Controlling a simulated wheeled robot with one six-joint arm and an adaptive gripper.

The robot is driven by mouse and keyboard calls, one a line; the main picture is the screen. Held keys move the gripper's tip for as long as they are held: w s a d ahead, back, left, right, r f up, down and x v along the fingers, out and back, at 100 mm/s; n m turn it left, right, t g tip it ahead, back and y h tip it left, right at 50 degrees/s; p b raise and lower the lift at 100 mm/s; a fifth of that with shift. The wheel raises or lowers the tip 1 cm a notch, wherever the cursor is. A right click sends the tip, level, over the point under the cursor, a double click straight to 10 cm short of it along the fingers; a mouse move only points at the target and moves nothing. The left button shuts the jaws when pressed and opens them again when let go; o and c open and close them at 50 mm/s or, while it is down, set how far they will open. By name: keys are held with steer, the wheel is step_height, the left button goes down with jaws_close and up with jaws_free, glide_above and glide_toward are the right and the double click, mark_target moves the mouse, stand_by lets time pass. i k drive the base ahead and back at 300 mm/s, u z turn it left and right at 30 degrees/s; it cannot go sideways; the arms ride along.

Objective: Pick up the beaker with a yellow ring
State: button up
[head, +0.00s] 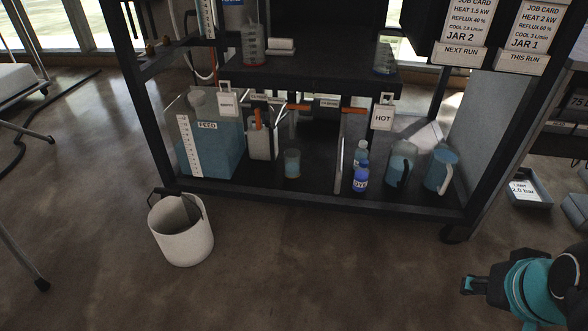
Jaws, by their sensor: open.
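No yellow ring can be made out on any vessel. A clear vessel with red marks (253,45) stands on the upper shelf at the left. Another clear vessel with blue contents (384,58) stands at that shelf's right end. Part of my arm (530,283) shows at the lower right, well apart from the rack. My gripper's fingertips cannot be made out.
A blue FEED tank (210,145), small blue bottles (360,178) and blue jugs (438,170) share the lower shelf (320,193). HOT (382,117) and other tags hang above. A white bucket (181,235) stands on the floor. The floor before the rack's middle is clear.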

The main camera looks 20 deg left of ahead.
mark_target(292, 156)
steer(key=u, duration=2)
steer(key=k, duration=0.6)
steer(key=z, duration=0.55)
steer(key=i, duration=1.4)
steer(key=u, duration=0.35)
